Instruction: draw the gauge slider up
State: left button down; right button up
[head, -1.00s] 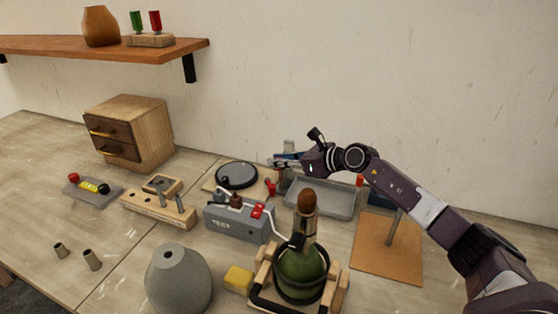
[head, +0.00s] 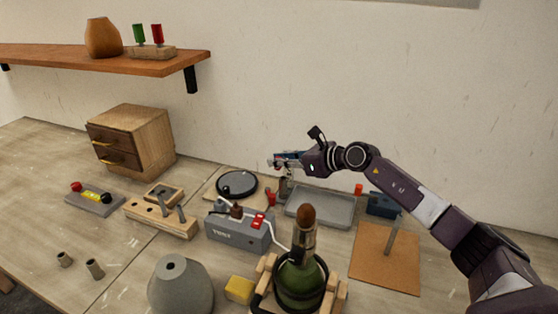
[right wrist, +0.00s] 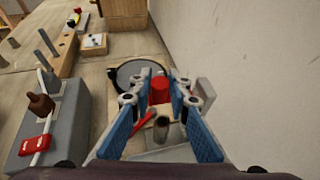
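My right gripper (head: 284,161) reaches in from the right and points left above the bench, near the wall. In the right wrist view its two blue-padded fingers (right wrist: 162,88) stand apart. A red cylinder (right wrist: 160,90), possibly the slider's knob, shows in the gap between them; I see no clear grip on it. A round black-rimmed dial (head: 237,184) lies on a board left of the gripper, partly hidden by the fingers in the wrist view. I cannot surely tell which part is the gauge slider. My left gripper is not in view.
A grey tray (head: 320,208) lies below my right wrist. A grey test box (head: 238,231) and a green bottle in a wooden cradle (head: 300,280) stand nearer. A small red part (head: 271,197) sits beside the dial. The wall is close behind.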

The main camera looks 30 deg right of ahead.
jog(key=o, duration=0.3)
jog(key=shift+o, duration=0.2)
jog(key=v, duration=1.2)
dwell(0.4)
